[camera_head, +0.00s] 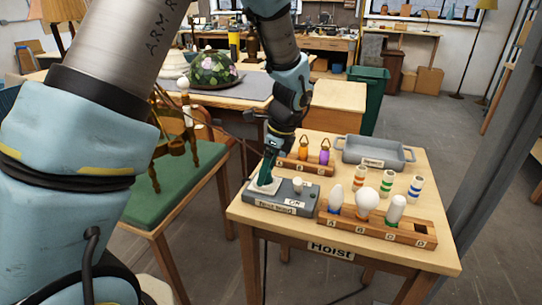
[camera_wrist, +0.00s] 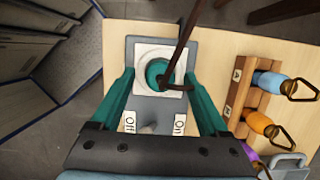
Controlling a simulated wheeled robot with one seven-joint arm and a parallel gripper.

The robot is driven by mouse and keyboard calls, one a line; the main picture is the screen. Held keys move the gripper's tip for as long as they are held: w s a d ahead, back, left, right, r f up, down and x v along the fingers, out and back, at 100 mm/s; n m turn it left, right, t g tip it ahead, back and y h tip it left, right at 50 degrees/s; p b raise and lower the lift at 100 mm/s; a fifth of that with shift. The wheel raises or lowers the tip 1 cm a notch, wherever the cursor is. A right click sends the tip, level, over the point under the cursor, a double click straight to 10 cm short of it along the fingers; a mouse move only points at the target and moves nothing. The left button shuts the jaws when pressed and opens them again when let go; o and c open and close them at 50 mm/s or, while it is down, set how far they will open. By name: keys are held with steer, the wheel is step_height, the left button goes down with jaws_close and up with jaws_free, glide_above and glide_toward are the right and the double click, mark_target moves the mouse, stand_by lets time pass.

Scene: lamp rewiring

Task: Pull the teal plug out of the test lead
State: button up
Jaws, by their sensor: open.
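The teal plug (camera_wrist: 154,70) shows in the wrist view as a round teal piece in a white square seat (camera_wrist: 145,56) on the grey test board (camera_head: 284,205). A dark, thin bar with a bent end crosses over the plug's right side. My gripper (camera_wrist: 160,80) is open, with one teal finger on each side of the plug; I cannot tell whether they touch it. In the head view my gripper (camera_head: 267,176) points down at the board's left end and hides the plug. The test lead itself cannot be clearly made out.
Beside the board is a wooden rack (camera_wrist: 238,108) with blue (camera_wrist: 269,80), orange (camera_wrist: 258,123) and purple looped pieces. A bulb rack (camera_head: 375,231), several striped cylinders and a grey tray (camera_head: 374,152) share the table (camera_head: 420,253). A green-topped stool (camera_head: 180,197) stands left.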

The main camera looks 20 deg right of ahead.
steer(key=shift+f, duration=0.3)
steer(key=shift+c, duration=0.3)
jaws_close()
steer(key=shift+r, duration=0.2)
stand_by(0.3)
steer(key=shift+a+r+p, duration=0.1)
steer(key=shift+r+p, duration=2)
steer(key=shift+r, duration=0.1)
steer(key=shift+f, duration=0.1)
